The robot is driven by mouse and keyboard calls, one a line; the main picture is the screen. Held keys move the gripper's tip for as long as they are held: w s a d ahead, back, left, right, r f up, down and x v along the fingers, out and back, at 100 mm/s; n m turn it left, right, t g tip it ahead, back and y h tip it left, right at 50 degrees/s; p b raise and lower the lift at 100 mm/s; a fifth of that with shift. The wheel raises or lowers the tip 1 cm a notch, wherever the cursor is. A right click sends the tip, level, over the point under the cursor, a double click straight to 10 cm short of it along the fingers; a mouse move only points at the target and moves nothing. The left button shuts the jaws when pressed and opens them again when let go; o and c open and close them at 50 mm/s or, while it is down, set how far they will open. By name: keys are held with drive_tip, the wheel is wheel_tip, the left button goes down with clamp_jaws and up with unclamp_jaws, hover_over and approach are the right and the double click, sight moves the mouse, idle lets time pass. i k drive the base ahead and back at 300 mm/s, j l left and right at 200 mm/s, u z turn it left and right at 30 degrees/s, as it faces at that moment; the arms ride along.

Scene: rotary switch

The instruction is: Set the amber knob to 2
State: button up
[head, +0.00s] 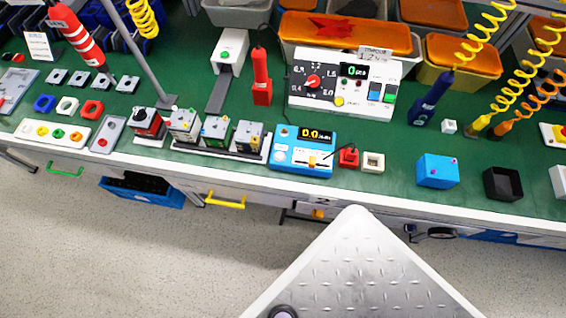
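I cannot tell for certain which part is the amber knob. Several small switch boxes stand in a row at the bench's front left of centre: one grey with a yellowish part (184,124), one with a green face (215,131), and one grey with amber-brown marks (249,137). Their knobs and scales are too small to read. A red and black box (147,121) stands left of them. A blue instrument (303,151) to their right has a display and a small orange part. My gripper is not in view.
A white panel (345,81) with a red dial and display stands behind. A red upright tool (261,79), a grey post (140,52) and yellow coiled cords (494,50) rise above the green bench (440,135). Yellow and green handles (226,201) stick out of its front. The floor (80,245) before it is clear.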

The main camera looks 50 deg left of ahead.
sight(316, 214)
drive_tip(key=j+u, duration=0.1)
drive_tip(key=u, duration=0.3)
drive_tip(key=j+u, duration=0.1)
drive_tip(key=u, duration=0.3)
drive_tip(key=j+u, duration=0.15)
drive_tip(key=u, duration=0.25)
drive_tip(key=k, duration=0.15)
